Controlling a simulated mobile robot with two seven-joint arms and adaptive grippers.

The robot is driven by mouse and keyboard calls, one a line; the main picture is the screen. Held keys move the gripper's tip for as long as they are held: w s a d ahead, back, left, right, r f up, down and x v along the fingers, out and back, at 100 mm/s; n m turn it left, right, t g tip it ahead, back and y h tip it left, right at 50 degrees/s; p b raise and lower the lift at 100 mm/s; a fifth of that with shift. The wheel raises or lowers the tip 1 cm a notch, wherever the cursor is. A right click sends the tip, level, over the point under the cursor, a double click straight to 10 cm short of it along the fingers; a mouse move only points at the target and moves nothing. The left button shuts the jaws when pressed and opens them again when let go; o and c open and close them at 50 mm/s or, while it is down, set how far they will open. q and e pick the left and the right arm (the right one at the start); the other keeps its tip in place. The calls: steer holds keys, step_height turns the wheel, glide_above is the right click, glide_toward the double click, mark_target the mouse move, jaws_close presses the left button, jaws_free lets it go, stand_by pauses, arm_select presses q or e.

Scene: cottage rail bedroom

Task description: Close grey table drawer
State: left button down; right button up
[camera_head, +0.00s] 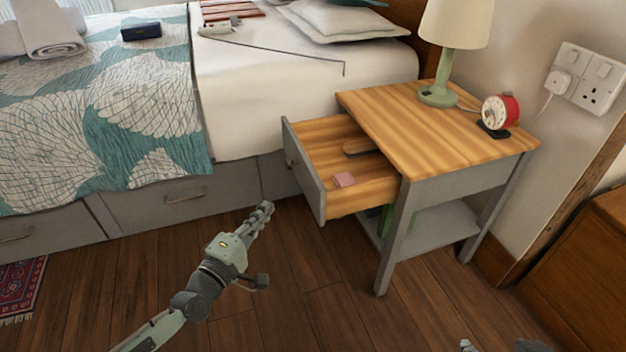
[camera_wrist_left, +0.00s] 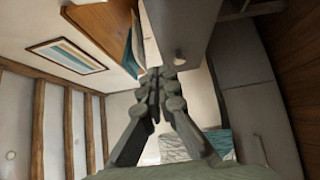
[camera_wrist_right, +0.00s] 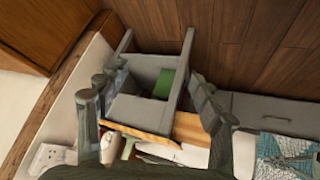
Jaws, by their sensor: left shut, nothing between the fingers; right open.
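The grey bedside table (camera_head: 470,182) has a wooden top, and its drawer (camera_head: 303,172) is pulled far out to the left. A pink block (camera_head: 344,180) and a dark flat item (camera_head: 362,147) lie in the drawer. My left gripper (camera_head: 266,208) is shut and empty, in front of and below the drawer front, apart from it. In the left wrist view the grey drawer front (camera_wrist_left: 183,30) with its round knob is just beyond the left fingertips. My right gripper (camera_head: 500,347) barely shows at the bottom edge. In the right wrist view its fingers (camera_wrist_right: 150,85) are open and empty, with the table beyond.
A wooden cabinet (camera_head: 585,265) is at the right. The floor in front is clear.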

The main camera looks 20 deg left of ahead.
arm_select(q)
glide_toward(309, 172)
steer(key=w+a, duration=0.2)
steer(key=w, duration=0.2)
steer(key=shift+w+d, duration=0.45)
steer(key=shift+d, duration=0.3)
steer(key=shift+w+d, duration=0.4)
steer(key=shift+d, duration=0.4)
arm_select(e)
steer(key=shift+s+d+f+g, duration=0.3)
steer(key=shift+s+d, duration=0.1)
steer(key=shift+s, duration=0.2)
